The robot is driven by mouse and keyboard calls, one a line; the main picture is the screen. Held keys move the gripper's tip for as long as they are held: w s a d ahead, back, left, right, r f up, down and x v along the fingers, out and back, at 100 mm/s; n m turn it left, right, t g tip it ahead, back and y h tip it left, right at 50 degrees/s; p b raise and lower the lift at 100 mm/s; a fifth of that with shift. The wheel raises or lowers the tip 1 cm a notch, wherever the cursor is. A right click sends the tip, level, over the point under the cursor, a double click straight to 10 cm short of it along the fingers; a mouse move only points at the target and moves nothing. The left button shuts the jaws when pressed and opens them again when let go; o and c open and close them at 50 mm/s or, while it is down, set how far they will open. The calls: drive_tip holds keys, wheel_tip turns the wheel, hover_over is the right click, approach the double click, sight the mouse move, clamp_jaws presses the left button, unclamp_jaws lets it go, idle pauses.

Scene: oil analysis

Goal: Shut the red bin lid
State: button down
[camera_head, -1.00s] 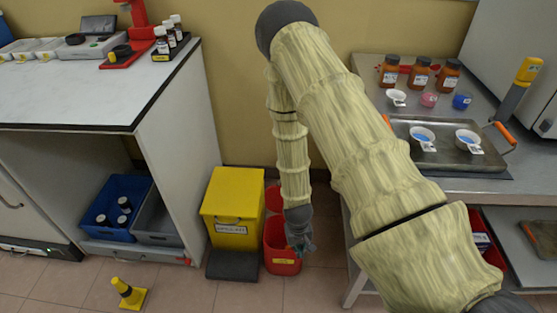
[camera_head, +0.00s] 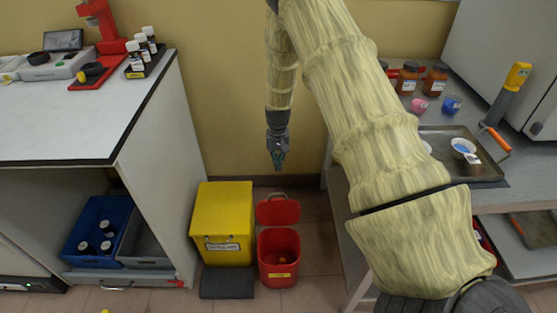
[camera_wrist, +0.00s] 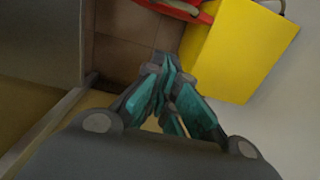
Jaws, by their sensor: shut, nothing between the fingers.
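The red bin (camera_head: 279,272) stands on the floor just right of the yellow bin, with its mouth open and something small inside. Its red lid (camera_head: 278,210) is raised at the back, tilted up toward the wall. My gripper (camera_head: 278,164) is above and behind the lid, pointing down, shut and apart from it. In the wrist view my gripper's teal fingers (camera_wrist: 163,95) are together with nothing between them. Part of the red bin (camera_wrist: 180,8) shows at the top edge there; most of it is out of frame.
The yellow bin (camera_head: 222,220) with its dark pedal (camera_head: 227,283) stands directly left of the red bin. A white-topped bench (camera_head: 80,115) is further left. A metal table with a tray (camera_head: 485,165) is at right. Floor between the red bin and table is clear.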

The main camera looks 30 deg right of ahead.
drive_tip(key=s+a+f, duration=0.2)
drive_tip(key=s+f, duration=0.1)
drive_tip(key=f, duration=0.3)
drive_tip(key=shift+s+f, duration=0.3)
drive_tip(key=shift+s, duration=0.05)
drive_tip(key=shift+a, duration=0.1)
